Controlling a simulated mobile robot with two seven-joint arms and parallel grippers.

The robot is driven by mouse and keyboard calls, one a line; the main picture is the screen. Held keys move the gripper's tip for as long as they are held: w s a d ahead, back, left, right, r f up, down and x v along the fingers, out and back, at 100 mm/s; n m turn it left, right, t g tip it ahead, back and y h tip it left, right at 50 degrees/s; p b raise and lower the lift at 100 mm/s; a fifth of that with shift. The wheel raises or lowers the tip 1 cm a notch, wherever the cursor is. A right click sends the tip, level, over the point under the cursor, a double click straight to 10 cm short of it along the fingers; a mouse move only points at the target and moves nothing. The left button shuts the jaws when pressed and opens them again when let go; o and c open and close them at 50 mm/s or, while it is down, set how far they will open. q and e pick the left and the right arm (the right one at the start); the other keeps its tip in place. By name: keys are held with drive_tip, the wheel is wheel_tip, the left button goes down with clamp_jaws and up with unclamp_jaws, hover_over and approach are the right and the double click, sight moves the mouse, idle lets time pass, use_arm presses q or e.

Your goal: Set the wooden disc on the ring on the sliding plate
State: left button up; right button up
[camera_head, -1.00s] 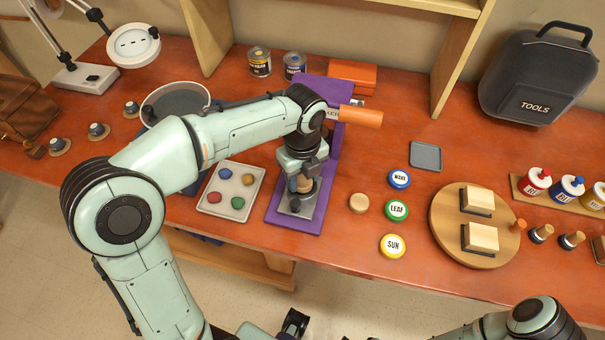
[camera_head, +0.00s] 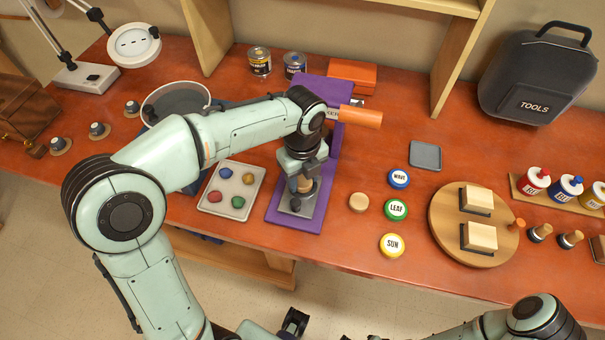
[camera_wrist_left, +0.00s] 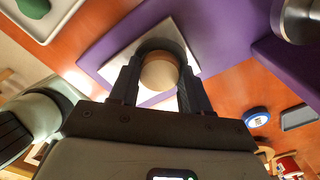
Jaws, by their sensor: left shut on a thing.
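My left gripper (camera_head: 303,180) points down over the sliding plate of the purple press and is shut on the wooden disc (camera_wrist_left: 159,72). The disc is tan and round and sits between the two dark fingers in the left wrist view. The pale sliding plate (camera_wrist_left: 112,67) lies below it on the purple base, and its edge also shows in the head view (camera_head: 290,211). A dark curved edge (camera_wrist_left: 152,44), seemingly the ring, shows just behind the disc. I cannot tell whether the disc touches it.
A similar wooden round (camera_head: 359,203) lies on the table beside blue, green (camera_head: 396,210) and yellow badges. A tray of coloured pieces (camera_head: 210,207) is left of the purple base (camera_head: 306,224). The orange press handle (camera_head: 361,117) sticks out right. A round board (camera_head: 447,212) stands farther right.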

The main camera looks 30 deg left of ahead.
use_arm(q)
drive_tip(key=o, duration=1.5)
drive_tip(key=shift+r+p, duration=1.45)
drive_tip(key=shift+r, duration=0.45)
drive_tip(key=shift+r+p, duration=1.15)
drive_tip(key=shift+r, duration=0.5)
use_arm(e)
drive_tip(key=w+r, duration=0.3)
drive_tip(key=r, duration=0.3)
drive_tip(key=shift+w, duration=0.25)
